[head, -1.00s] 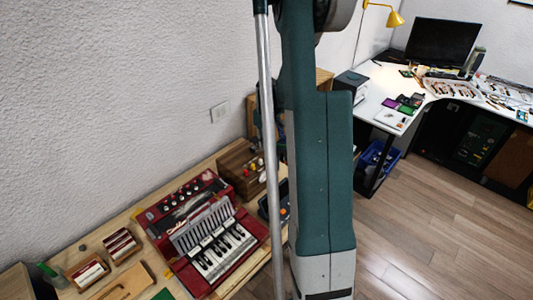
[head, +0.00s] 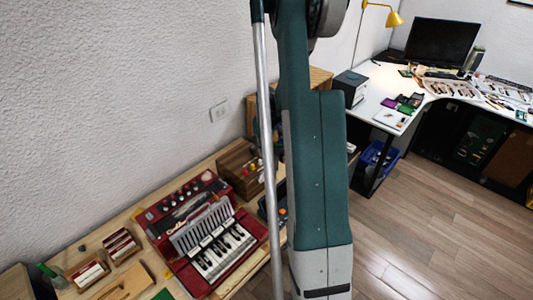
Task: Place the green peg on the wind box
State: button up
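My gripper is out of view; only my teal arm link shows, crossing the middle of the head view. A dark brown wooden box (head: 236,160) stands at the back of the wooden workbench, with small red and yellow pegs (head: 251,165) at its right side. It may be the wind box, but I cannot tell for sure. A green stick-like thing (head: 46,270) leans at the bench's left end. It is too small to tell whether it is the green peg. My arm hides part of the bench's right end.
A red accordion-like keyboard instrument (head: 205,238) lies open on the workbench (head: 135,211). Small wooden trays (head: 88,273) sit to its left. A white desk (head: 376,77) with a monitor (head: 440,45) stands at the right.

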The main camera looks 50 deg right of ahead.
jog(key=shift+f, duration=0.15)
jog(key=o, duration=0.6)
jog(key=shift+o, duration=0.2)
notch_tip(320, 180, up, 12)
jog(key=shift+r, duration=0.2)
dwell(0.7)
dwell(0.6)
